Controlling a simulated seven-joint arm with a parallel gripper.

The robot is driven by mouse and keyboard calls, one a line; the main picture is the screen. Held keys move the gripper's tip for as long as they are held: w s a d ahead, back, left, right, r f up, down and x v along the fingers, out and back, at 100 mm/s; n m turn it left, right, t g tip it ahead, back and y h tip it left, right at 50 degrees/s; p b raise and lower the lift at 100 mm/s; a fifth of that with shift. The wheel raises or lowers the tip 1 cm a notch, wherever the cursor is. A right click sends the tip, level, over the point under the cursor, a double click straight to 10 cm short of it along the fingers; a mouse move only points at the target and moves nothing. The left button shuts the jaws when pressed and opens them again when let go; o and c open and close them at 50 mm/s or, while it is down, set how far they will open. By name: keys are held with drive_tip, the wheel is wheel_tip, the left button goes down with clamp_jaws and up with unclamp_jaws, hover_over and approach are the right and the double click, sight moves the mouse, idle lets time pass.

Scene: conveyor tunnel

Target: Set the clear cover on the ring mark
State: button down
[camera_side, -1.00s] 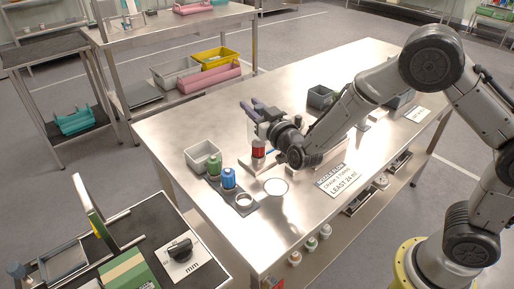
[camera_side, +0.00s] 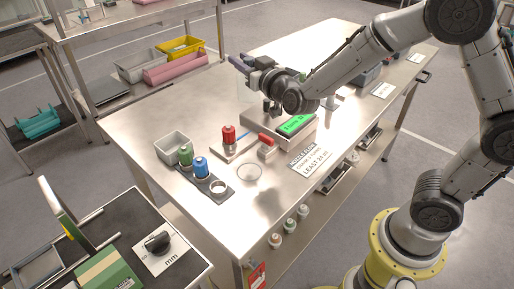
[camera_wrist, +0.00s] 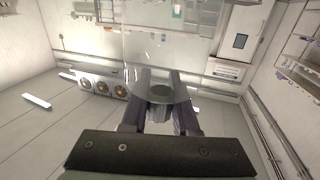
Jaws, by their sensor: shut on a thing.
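My gripper (camera_side: 243,68) is raised above the back of the steel table (camera_side: 160,118), its fingers pointing left and shut on the clear cover. The clear cover (camera_wrist: 165,50) is a see-through cylinder filling the upper middle of the wrist view, with the dark fingers at its lower part. In the side view it is only a faint shape by the fingers. A pale ring mark (camera_side: 250,172) lies on the table, well below and in front of my gripper, with bare steel around it.
Left of the ring mark are a dark holder with a white ring (camera_side: 219,187), a blue bottle (camera_side: 200,167) and a green bottle (camera_side: 185,154). Behind stand a red bottle (camera_side: 229,136), a red-topped block (camera_side: 266,143) and a device with a green display (camera_side: 295,124). A printed card (camera_side: 309,160) lies right.

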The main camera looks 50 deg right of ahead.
drive_tip(key=s+d+r+n+y, duration=0.1)
drive_tip(key=s+d+r+y, duration=0.1)
drive_tip(key=s, duration=0.4)
drive_tip(key=s+a+f+n+y, duration=0.2)
drive_tip(key=s+a+y, duration=0.15)
drive_tip(key=s, duration=0.45)
drive_tip(key=s+a+f+n+y, duration=0.1)
drive_tip(key=s+a+n+y, duration=0.1)
drive_tip(key=s+a, duration=0.45)
drive_tip(key=w+a+f, duration=0.2)
drive_tip(key=w+f, duration=1)
drive_tip(key=f, duration=0.1)
drive_tip(key=shift+w, duration=0.3)
drive_tip(key=shift+f, duration=0.7)
drive_tip(key=c, duration=0.7)
unclamp_jaws()
drive_tip(key=shift+s+f, duration=0.1)
drive_tip(key=shift+f, duration=0.05)
